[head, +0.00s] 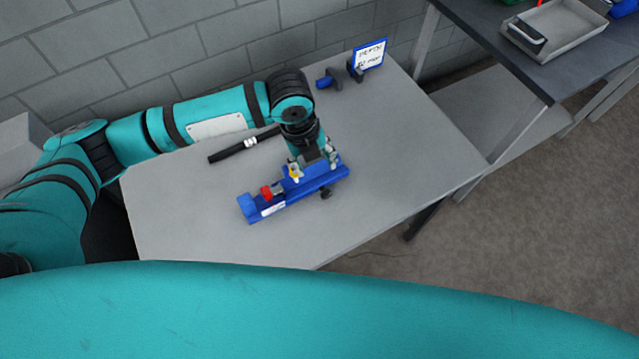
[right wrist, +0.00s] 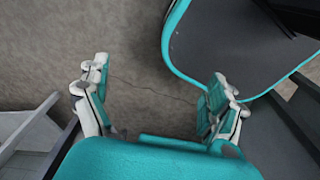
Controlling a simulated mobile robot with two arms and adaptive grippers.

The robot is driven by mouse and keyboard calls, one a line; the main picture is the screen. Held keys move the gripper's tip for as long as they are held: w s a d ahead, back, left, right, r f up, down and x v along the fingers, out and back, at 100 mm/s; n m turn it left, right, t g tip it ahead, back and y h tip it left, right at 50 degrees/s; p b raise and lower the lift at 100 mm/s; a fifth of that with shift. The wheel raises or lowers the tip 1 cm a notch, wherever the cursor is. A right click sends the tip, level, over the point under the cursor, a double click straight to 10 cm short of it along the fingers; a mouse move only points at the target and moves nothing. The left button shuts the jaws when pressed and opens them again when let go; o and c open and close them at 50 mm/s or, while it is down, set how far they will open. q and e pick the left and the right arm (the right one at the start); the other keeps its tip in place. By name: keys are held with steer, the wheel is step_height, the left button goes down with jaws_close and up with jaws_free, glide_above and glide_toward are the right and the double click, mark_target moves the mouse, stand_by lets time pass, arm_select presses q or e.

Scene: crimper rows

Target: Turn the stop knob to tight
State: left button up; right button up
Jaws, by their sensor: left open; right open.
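A blue crimping fixture (head: 318,182) lies slantwise on the grey table. It carries a red part (head: 266,192) and a white label (head: 273,208) near its left end. A small black knob (head: 326,193) sticks out on its near side toward the right; I cannot read its setting, and which part is the stop knob is not marked legibly. My left gripper (head: 311,166) is open, pointing down over the fixture's right half, behind the black knob. It hides part of the fixture, and contact cannot be told. My right gripper (right wrist: 160,95) is open and empty above the floor.
A black rod-like tool (head: 231,151) lies behind the fixture, under my left arm. A small sign (head: 369,55) and a blue-and-black item (head: 328,78) stand at the table's back. A dark bench with a grey tray (head: 556,28) is at right. The table's right side is clear.

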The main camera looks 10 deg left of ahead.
arm_select(q)
steer(key=p, duration=0.1)
glide_toward(325, 193)
steer(key=f, duration=0.3)
steer(key=d+f, duration=0.1)
steer(key=f, duration=0.2)
steer(key=f+p, duration=0.1)
steer(key=f, duration=0.2)
steer(key=shift+w+d+f, duration=0.1)
steer(key=shift+w+d, duration=0.1)
steer(key=shift+w, duration=0.15)
steer(key=shift+f, duration=0.45)
arm_select(e)
steer(key=shift+s+d+r, duration=0.3)
steer(key=shift+s+r, duration=0.55)
steer(key=shift+r, duration=0.1)
steer(key=shift+d, duration=0.1)
